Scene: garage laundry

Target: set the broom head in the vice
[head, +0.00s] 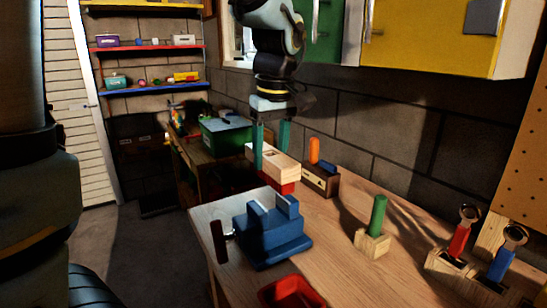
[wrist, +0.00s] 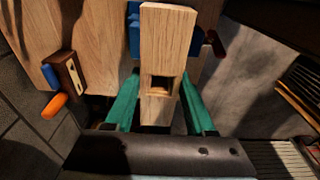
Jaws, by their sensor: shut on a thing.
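The broom head (head: 283,168) is a pale wooden block with a square socket in its top. Something red shows under it, perhaps its bristles. My gripper (head: 271,158) points down with its green fingers closed on the block's two sides. In the wrist view, the broom head (wrist: 167,40) runs lengthwise between my green fingers (wrist: 160,84). The blue vice (head: 270,238) stands at the bench's near left, its jaws apart with an empty gap. The broom head is behind the vice, apart from it in the head view. In the wrist view, the block partly covers the vice (wrist: 197,42).
A wooden holder (head: 322,183) with orange and blue handles stands close right of the broom head. A green-handled block (head: 373,242), red and blue tools on the right, and a red tray (head: 290,293) occupy the bench (head: 335,250). A green box (head: 222,137) is behind.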

